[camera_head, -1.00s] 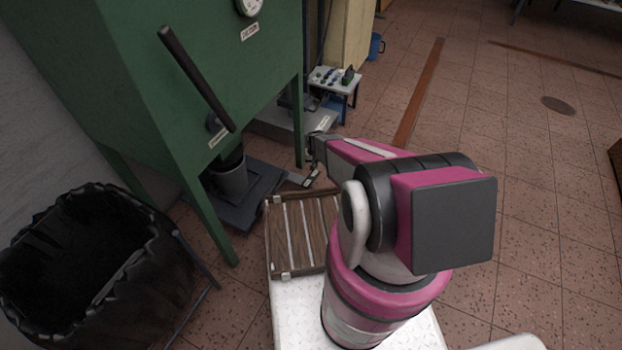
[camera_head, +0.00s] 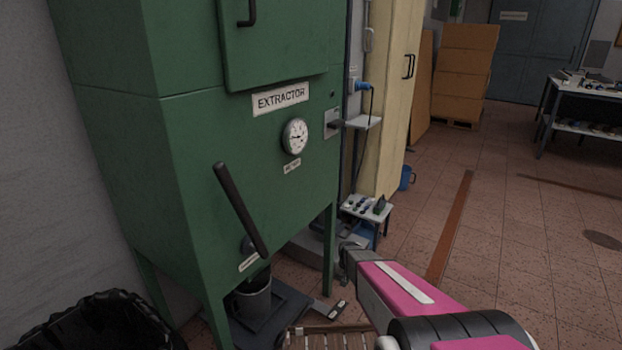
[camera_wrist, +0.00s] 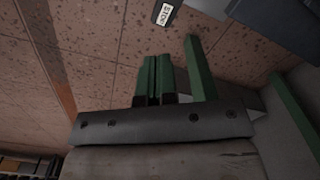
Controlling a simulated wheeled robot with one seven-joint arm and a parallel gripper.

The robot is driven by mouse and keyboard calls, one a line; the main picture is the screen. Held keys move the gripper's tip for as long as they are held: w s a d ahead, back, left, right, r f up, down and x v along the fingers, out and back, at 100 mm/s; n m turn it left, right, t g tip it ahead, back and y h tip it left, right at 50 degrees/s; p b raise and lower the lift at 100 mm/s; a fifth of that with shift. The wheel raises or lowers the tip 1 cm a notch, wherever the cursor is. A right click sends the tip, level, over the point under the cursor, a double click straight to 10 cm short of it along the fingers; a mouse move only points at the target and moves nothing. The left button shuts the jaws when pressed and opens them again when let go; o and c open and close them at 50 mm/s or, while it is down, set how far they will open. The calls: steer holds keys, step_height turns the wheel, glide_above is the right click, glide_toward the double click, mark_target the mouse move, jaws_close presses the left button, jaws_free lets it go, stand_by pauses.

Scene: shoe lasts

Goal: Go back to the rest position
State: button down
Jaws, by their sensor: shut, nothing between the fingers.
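My gripper (camera_wrist: 157,78) shows in the wrist view with its two narrow fingers close together and nothing between them. In the head view my pink and grey arm reaches in from the lower right. The grey hand at its end is in front of the green extractor cabinet (camera_head: 215,130), to the right of its near front leg. The fingers cannot be made out in the head view.
A grey bucket (camera_head: 253,298) stands under the extractor. A black-lined bin (camera_head: 95,325) is at the lower left. A slatted wooden tray (camera_head: 325,338) lies below my arm. A small control table (camera_head: 367,208) stands behind. Tiled floor is open to the right.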

steer(key=s+r, duration=0.9)
steer(key=r, duration=0.4)
steer(key=s+r+n, duration=0.1)
steer(key=s+r, duration=0.8)
steer(key=r, duration=0.5)
steer(key=shift+r, duration=0.15)
